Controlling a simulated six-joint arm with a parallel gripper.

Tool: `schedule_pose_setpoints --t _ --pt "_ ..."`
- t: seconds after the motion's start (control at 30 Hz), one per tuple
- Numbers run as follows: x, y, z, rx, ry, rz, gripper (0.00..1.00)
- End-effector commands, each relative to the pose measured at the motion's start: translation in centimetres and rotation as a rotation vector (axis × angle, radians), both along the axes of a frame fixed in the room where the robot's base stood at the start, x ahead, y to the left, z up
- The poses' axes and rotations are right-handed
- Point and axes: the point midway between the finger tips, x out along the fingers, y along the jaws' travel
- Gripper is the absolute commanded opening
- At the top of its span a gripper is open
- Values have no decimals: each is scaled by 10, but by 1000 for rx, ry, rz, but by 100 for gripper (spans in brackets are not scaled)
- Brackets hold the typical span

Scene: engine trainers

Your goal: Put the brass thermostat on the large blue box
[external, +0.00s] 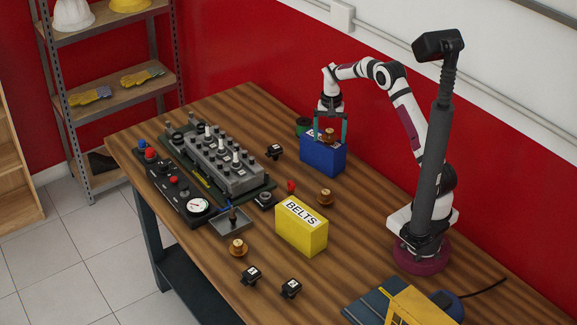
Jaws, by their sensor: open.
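The large blue box (323,158) stands near the back of the wooden table, below my gripper. A brass thermostat (329,136) is at the top of this box and appears to rest on it. My gripper (330,137) points down over the box, open, with one teal finger on each side of the thermostat. Any small gap between fingers and brass is too fine to tell. Two similar brass pieces stand on the table: one (326,196) behind the yellow box, another (238,247) near the front edge.
A yellow BELTS box (301,227) stands mid-table. An engine block trainer (214,158) with a gauge panel fills the left. A dark post (437,160) rises at right.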

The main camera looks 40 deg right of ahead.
Motion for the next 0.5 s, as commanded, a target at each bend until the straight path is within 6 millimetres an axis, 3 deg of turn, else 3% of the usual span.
schedule_pose_setpoints --t 0.17,0.27,0.5 --pt "0 0 5 -1 -2 1 98" --pt "1 0 25 0 -4 -1 98" --pt "1 0 92 -1 -5 0 98"
